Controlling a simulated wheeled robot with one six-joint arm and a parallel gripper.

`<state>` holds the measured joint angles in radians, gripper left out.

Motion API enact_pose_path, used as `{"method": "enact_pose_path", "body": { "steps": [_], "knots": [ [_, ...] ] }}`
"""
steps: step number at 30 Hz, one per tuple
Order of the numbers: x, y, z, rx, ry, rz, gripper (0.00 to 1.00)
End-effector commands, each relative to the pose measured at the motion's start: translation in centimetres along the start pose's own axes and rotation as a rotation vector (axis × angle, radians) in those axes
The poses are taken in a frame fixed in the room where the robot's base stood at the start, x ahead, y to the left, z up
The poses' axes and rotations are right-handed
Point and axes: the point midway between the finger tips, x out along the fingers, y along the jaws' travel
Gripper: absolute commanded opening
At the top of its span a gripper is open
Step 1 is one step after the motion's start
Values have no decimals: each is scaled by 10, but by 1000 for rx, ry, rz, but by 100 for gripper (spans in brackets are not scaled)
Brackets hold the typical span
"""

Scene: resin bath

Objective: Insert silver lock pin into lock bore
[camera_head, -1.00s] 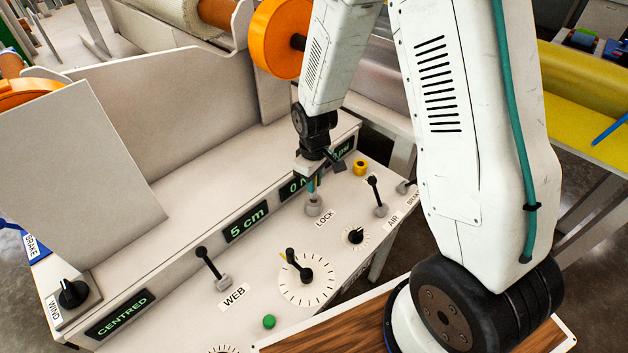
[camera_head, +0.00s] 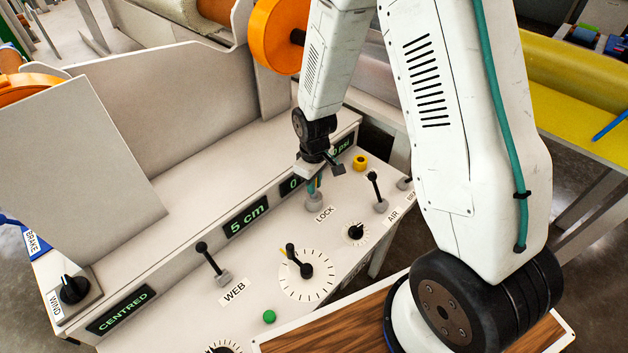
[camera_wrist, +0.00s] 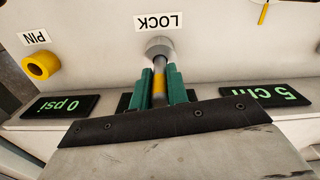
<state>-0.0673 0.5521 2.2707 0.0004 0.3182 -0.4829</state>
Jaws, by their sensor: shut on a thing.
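My gripper (camera_head: 314,187) points down over the LOCK boss on the panel. In the wrist view its two teal fingers (camera_wrist: 160,74) are shut on the silver lock pin (camera_wrist: 159,65), which has a yellow band (camera_wrist: 159,88) between the fingers. The pin's far end meets the grey lock boss (camera_wrist: 160,47), which also shows in the head view (camera_head: 314,202). The pin looks in line with the boss. The bore's mouth is hidden, so I cannot tell how deep the tip is.
A yellow ring marked PIN (camera_wrist: 41,66) stands near the displays (camera_wrist: 60,106). Around the lock are the AIR lever (camera_head: 376,190), the WEB lever (camera_head: 212,262), a small black knob (camera_head: 355,232) and a large dial (camera_head: 306,270). The raised display face runs close behind the gripper.

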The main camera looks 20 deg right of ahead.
Motion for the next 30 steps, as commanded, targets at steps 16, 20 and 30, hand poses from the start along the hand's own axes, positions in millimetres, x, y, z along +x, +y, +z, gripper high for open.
{"method": "enact_pose_path", "body": {
  "steps": [16, 20, 30],
  "knots": [
    [14, 0, 0, 0, -1, 0, 0],
    [17, 0, 0, 0, 0, 0, 0],
    [25, 0, 0, 0, -1, 0, 0]
  ]
}}
